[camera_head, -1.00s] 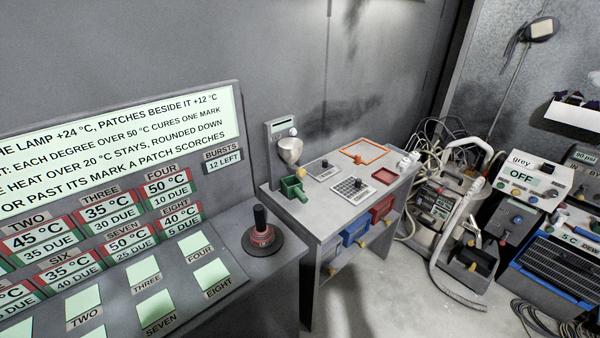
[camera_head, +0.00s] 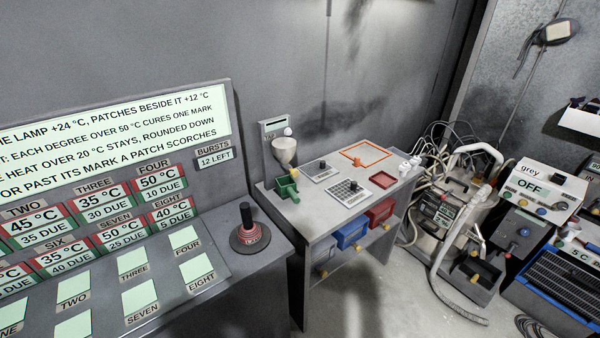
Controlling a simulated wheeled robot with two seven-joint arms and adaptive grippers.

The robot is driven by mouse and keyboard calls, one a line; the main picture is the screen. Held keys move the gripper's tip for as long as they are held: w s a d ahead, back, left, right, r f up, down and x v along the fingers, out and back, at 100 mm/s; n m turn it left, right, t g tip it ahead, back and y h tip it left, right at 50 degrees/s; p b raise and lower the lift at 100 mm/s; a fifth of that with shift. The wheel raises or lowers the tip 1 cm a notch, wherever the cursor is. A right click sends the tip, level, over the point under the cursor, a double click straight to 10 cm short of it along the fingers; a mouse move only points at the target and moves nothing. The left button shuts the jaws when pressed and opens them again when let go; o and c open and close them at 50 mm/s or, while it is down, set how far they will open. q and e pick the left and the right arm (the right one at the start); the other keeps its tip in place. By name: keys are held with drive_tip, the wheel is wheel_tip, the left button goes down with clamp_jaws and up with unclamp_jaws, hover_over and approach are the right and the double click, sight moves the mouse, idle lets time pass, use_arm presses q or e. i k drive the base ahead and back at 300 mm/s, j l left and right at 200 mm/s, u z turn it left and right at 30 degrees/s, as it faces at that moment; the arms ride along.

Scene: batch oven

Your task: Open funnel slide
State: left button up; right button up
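The funnel (camera_head: 284,150) is a pale cone mounted on a grey wall unit (camera_head: 274,129) at the back left corner of the small grey table. A small white knob (camera_head: 288,131) shows on the unit just above the funnel. I cannot tell from here whether the slide is open or shut. A green box with a handle (camera_head: 287,187) sits below the funnel on the table. Neither of my grippers is in view.
The small table (camera_head: 318,219) also bears grey keypad-like plates, an orange frame (camera_head: 366,154) and a red tray (camera_head: 383,180). Blue and red bins (camera_head: 351,234) sit beneath. A joystick (camera_head: 249,233) stands on the console at left. Machines and hoses (camera_head: 460,215) crowd the right; some floor is clear.

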sight(294, 171)
drive_tip(key=l, duration=1.05)
drive_tip(key=k+l, duration=0.1)
drive_tip(key=l, duration=0.95)
